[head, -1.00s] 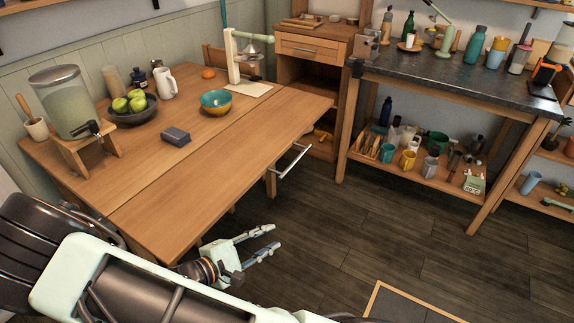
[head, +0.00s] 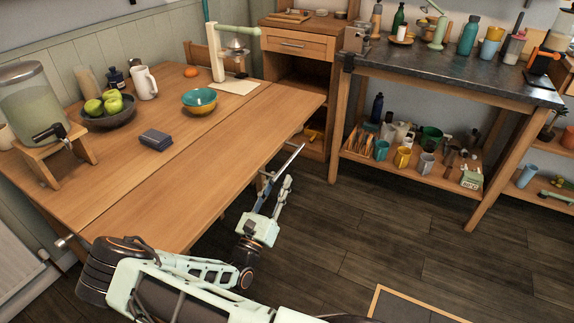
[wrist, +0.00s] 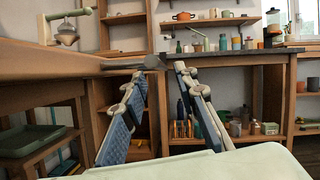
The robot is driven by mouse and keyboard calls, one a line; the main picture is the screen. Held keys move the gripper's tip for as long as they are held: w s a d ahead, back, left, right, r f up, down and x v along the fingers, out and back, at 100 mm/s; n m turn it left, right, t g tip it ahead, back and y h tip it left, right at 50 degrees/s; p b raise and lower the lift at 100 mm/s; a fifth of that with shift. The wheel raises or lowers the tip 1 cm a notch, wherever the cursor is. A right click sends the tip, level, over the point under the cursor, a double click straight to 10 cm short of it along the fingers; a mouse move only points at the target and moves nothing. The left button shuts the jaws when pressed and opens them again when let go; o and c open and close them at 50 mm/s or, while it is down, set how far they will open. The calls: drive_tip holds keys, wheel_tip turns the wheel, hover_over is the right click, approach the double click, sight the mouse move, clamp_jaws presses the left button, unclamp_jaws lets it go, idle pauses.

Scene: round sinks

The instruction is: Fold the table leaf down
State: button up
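The wooden table (head: 75,185) stands at the left. Its near leaf (head: 195,185) is up, level with the top beyond a long seam. A metal bar (head: 292,158) sticks out under the leaf's right end. My gripper (head: 279,184) is beside the leaf's near edge, its fingers pointing up and away, close to the bar. In the wrist view the two fingers (wrist: 159,73) are apart with nothing clearly held between them. The table edge (wrist: 60,68) is to their left, and a grey bar end (wrist: 150,62) shows near the fingertips. Contact cannot be told.
On the table are a teal bowl (head: 199,100), a dark box (head: 156,139), an apple bowl (head: 112,113), a jug (head: 145,82) and a drink dispenser (head: 35,105), all beyond the seam. The leaf is bare. A dark-topped workbench (head: 450,80) stands right; the floor (head: 340,240) between is clear.

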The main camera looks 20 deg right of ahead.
sight(287, 162)
drive_tip(key=x, duration=0.6)
drive_tip(key=shift+w+d+r+b, duration=0.15)
drive_tip(key=shift+w+d+b, duration=0.1)
drive_tip(key=shift+w+b, duration=0.05)
clamp_jaws()
